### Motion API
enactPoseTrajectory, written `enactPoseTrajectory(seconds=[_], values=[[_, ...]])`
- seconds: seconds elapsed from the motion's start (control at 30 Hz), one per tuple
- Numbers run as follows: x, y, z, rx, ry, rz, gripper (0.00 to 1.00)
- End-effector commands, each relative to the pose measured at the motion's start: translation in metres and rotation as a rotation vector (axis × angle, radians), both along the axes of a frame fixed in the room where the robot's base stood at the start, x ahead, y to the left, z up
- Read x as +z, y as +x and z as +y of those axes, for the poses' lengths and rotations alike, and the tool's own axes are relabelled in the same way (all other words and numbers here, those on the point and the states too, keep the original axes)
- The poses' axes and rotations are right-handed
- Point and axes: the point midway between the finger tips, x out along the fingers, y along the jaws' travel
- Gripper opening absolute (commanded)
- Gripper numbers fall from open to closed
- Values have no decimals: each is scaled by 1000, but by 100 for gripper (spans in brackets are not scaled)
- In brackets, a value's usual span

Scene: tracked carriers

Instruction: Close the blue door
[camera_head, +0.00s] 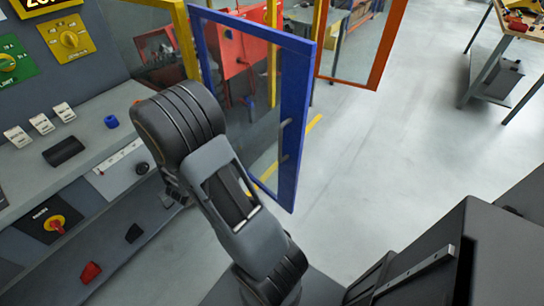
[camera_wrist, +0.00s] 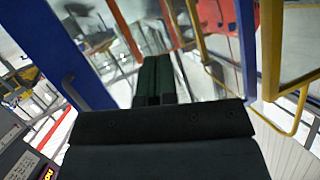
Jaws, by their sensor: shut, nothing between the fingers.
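The blue door (camera_head: 298,120) is a blue frame around a clear pane. It stands open, swung out from the yellow post (camera_head: 186,40), in the head view. A grey bar handle (camera_head: 284,138) is on its right upright. In the wrist view a wide blue upright (camera_wrist: 62,52) crosses the left side. My gripper (camera_wrist: 158,62) shows there as two dark fingers, shut together and empty, pointing towards the pane area. I cannot tell whether they touch it. In the head view my arm hides the gripper.
An orange-framed door (camera_head: 385,45) stands behind the blue one. A workbench (camera_head: 515,30) is at the far right. The floor right of the blue door is clear.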

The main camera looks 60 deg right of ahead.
Motion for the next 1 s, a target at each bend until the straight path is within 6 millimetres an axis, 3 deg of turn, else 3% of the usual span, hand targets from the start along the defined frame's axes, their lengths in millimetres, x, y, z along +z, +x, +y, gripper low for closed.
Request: enactPoseTrajectory(seconds=[0.03,0.1,0.3,0.57,1.0], values=[[-15,-17,-9,-90,-64,39,0],[-21,-39,-18,-199,-149,84,0],[-26,-78,-25,-383,-318,186,0],[-25,-94,-46,-441,-373,222,0],[-24,-109,-125,-438,-370,218,0]])
